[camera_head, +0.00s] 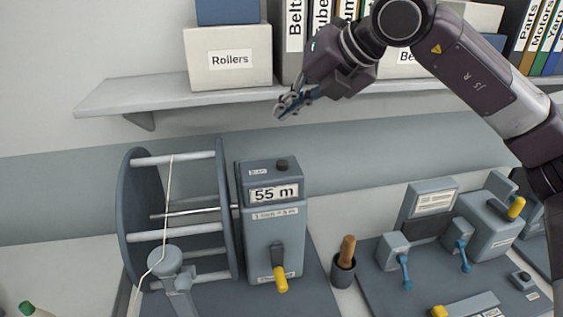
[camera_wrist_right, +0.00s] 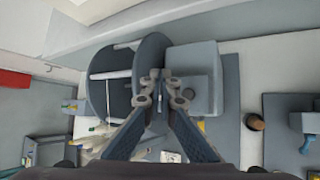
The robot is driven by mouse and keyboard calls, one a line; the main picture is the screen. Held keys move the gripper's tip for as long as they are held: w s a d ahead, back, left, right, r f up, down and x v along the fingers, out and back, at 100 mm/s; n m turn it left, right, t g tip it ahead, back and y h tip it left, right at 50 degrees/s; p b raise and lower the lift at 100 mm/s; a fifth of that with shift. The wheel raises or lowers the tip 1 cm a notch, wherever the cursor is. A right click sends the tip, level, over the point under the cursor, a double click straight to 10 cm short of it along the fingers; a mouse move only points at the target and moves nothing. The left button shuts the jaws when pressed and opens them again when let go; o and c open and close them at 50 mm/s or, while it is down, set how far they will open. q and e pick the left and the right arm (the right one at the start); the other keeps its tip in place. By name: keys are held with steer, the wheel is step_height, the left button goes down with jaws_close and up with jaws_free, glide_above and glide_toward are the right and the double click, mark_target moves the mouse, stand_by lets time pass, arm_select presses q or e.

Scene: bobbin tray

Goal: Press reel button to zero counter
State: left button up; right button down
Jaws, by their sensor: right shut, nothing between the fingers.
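The counter box (camera_head: 273,240) is grey, stands upright beside the reel and reads "55 m". A dark round button (camera_head: 282,164) sits on its top. The reel (camera_head: 131,220), with dark discs and pale bars, stands to its left. My right gripper (camera_head: 284,108) is shut and empty, above the box top and apart from it. My left gripper is not in view.
A wall shelf (camera_head: 165,97) with a "Rollers" box (camera_head: 229,57) and binders is close behind my right gripper. A yellow-tipped crank (camera_head: 280,279) is on the box front. A cup with a wooden handle (camera_head: 346,252) and a lever device (camera_head: 490,232) stand to the right.

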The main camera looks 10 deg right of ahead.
mark_target(285, 163)
step_height(285, 163, down, 4)
steer(key=shift+r+b, duration=0.25)
steer(key=shift+b, duration=0.5)
step_height(285, 163, down, 4)
steer(key=b, duration=0.2)
steer(key=shift+r+b, duration=0.15)
steer(key=shift+b, duration=0.15)
steer(key=shift+f+b, duration=0.45)
steer(key=shift+b, duration=0.05)
arm_select(q)
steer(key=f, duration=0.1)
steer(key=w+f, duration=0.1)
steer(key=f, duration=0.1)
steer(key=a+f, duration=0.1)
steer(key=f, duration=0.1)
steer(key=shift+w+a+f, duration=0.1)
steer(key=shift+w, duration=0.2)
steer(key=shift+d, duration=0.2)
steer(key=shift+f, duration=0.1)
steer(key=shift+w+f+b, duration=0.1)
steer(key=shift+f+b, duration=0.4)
steer(key=shift+b, duration=0.1)
arm_select(e)
steer(key=shift+f, duration=0.35)
